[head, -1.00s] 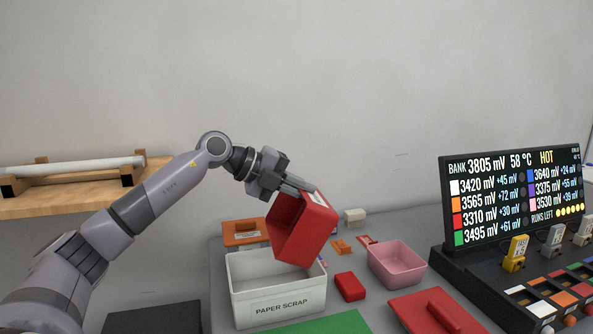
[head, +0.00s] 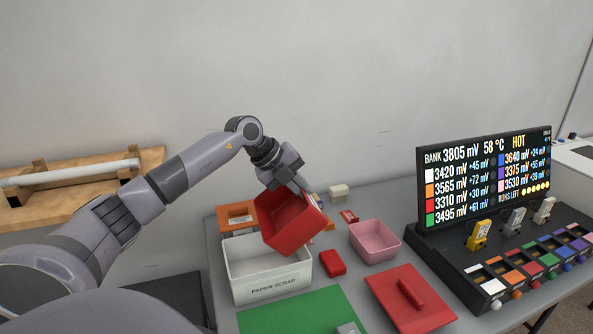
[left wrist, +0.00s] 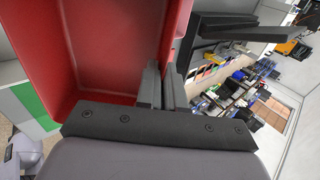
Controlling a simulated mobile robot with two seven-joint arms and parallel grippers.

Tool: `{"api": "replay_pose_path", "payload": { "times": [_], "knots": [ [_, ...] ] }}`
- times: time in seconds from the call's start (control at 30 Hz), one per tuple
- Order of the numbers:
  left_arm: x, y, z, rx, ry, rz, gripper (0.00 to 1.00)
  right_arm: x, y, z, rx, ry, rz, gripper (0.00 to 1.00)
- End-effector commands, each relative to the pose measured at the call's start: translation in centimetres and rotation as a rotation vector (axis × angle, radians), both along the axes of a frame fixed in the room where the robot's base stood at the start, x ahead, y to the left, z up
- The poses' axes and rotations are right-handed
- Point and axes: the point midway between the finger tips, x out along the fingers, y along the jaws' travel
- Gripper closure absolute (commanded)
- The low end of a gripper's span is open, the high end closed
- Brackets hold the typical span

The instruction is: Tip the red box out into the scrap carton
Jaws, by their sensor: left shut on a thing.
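The red box (head: 288,226) is held tilted above the scrap carton, its open mouth facing to the left and toward me. Its inside shows no contents in the head view. The white scrap carton (head: 270,283), labelled "PAPER SCRAP", stands on the table under it, and the part of its inside that I can see looks empty. My left gripper (head: 306,192) is shut on the upper right wall of the red box. In the left wrist view the fingers (left wrist: 162,88) grip that wall, and the red inside (left wrist: 110,45) fills the upper left. My right gripper is not in view.
An orange bin (head: 236,217) stands behind the carton. A green mat (head: 296,312) is in front. The battery display (head: 487,180) and rack stand further right.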

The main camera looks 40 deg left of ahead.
Motion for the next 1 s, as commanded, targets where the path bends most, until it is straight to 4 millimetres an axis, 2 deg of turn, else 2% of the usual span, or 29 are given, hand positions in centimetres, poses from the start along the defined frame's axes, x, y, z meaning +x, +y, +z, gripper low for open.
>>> {"api": "replay_pose_path", "payload": {
  "times": [0.03, 0.13, 0.2, 0.4, 0.67, 1.0],
  "knots": [
    [0.3, -0.2, 0.8, 0.013, 0.025, -0.001, 1.0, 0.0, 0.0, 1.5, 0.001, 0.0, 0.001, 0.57],
    [0.6, -0.4, 0.3, 0.059, 0.098, -0.002, 1.0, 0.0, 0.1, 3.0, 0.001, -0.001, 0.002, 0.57],
    [0.9, -0.5, -0.9, 0.084, 0.138, -0.001, 1.0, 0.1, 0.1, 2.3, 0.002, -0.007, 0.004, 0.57],
    [1.5, -0.9, -1.8, 0.166, 0.271, -0.001, 1.0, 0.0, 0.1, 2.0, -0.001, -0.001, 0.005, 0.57],
    [1.6, -1.0, -4.1, 0.282, 0.469, 0.0, 1.0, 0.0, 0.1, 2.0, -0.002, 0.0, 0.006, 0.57],
    [1.6, -0.9, -5.2, 0.339, 0.562, 0.0, 1.0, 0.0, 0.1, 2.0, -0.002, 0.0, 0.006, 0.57]
  ]
}}
